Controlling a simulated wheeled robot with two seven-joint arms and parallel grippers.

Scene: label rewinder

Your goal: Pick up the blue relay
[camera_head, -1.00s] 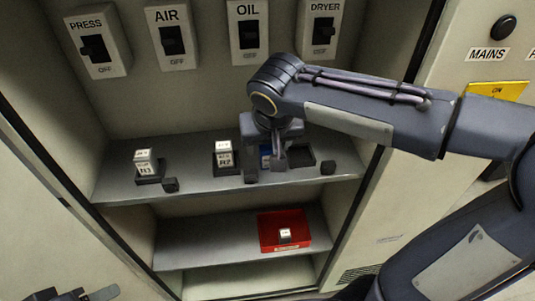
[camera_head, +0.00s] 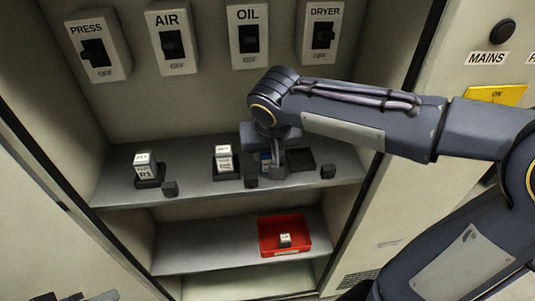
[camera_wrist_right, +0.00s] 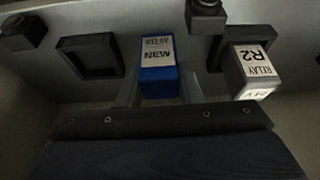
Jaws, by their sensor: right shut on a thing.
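In the head view only a small blue part of the relay (camera_head: 265,156) shows behind my right gripper (camera_head: 272,165), over the upper shelf. The gripper is shut on the relay. Whether the relay still touches the shelf is hard to tell.
A white relay R2 (camera_head: 223,157) and another white relay (camera_head: 144,168) stand in dark sockets on the upper shelf (camera_head: 200,189). An empty dark socket (camera_wrist_right: 88,57) is beside the blue relay. A red tray (camera_head: 308,222) with a small white relay (camera_head: 285,240) sits on the lower shelf.

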